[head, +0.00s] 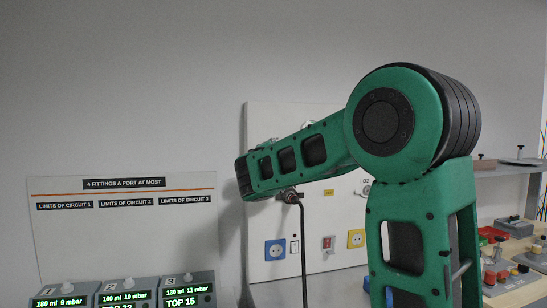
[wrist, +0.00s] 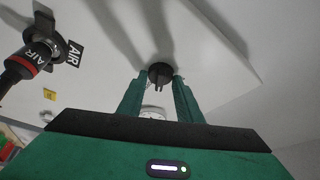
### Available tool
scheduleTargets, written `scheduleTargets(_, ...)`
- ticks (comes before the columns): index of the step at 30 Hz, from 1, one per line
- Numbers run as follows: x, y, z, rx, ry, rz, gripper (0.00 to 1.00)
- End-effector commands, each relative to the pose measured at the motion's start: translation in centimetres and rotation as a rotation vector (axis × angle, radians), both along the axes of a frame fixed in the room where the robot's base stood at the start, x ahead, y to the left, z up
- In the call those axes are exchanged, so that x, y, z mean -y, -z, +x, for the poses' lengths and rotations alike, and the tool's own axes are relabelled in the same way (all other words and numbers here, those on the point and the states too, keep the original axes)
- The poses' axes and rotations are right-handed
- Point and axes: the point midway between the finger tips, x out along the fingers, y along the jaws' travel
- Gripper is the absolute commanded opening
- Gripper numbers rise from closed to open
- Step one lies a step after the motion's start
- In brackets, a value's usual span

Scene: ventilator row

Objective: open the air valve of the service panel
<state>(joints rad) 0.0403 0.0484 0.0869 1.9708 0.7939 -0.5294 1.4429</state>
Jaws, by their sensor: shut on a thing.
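The white service panel (head: 257,222) stands against the wall in the head view, partly hidden behind my arm. In the wrist view my gripper (wrist: 160,80) has its two green fingers closed on a small dark round knob (wrist: 160,71) on the panel face. The knob appears to be the air valve's; no label shows on it. An AIR label (wrist: 75,53) is left of it, beside a dark hose connector (wrist: 32,57) with a red ring, also marked AIR. My gripper and the knob are hidden in the head view.
A hose (head: 304,250) hangs from the panel below my arm. Blue (head: 275,249) and yellow (head: 355,238) sockets sit low on the panel. Display units (head: 181,296) stand at lower left. A cluttered bench (head: 513,284) is at right. A pale gauge (wrist: 153,112) shows between my fingers.

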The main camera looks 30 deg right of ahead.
Motion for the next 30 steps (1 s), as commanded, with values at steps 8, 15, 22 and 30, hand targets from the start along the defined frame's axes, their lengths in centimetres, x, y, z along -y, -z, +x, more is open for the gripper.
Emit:
scheduleTargets(8,0.01,0.01,0.02,0.063,0.002,0.234,0.10)
scheduleTargets(15,0.05,0.02,0.03,0.103,0.002,0.379,0.10)
scheduleTargets(22,0.13,0.04,-0.01,0.125,0.005,0.456,0.10)
scheduleTargets(30,0.19,0.13,-0.02,0.131,0.006,0.484,0.10)
